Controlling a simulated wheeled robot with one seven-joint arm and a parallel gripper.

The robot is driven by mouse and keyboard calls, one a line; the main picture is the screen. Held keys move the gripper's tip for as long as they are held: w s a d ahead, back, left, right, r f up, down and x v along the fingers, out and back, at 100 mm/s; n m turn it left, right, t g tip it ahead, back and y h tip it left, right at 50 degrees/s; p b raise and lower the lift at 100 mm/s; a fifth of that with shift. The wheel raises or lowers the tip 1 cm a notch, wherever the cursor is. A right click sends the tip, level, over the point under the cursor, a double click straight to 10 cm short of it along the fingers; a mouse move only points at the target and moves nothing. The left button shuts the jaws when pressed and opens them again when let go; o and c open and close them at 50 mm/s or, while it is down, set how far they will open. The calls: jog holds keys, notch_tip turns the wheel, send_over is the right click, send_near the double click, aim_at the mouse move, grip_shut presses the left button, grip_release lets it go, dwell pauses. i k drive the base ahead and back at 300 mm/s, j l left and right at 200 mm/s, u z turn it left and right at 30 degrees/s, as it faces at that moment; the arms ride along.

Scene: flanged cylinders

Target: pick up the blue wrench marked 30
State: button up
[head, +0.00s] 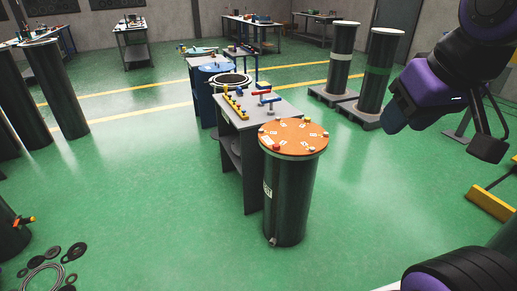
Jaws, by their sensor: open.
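A workbench (284,107) stands in the middle of the head view. A small blue tool (270,101) and a red-handled piece (261,92) sit on its top, near a yellow rack (235,106). The blue tool may be the wrench, but it is too small to tell, and no number 30 can be read. My gripper (442,134) is at the right, raised above the floor, with its fingers apart and nothing seen between them. It is well to the right of the bench and clear of it.
A dark cylinder with an orange labelled top (294,136) stands just in front of the bench. Two dark cylinders (341,62) stand on pallets behind. Rings and a cable coil (42,279) lie on the floor lower left. Green floor (150,190) is clear left of the bench.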

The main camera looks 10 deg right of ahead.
aim_at(270, 112)
jog(key=i+j+z, duration=0.15)
jog(key=i, duration=0.5)
jog(key=i+j+z, duration=0.1)
jog(key=z, duration=0.55)
jog(key=i+j+z, duration=0.25)
jog(key=j, duration=0.35)
jog(key=j+z, duration=0.25)
jog(key=j, duration=0.35)
jog(key=i+j+z, duration=0.2)
jog(key=j, duration=0.4)
jog(key=j+z, duration=0.1)
jog(key=j, duration=2.4)
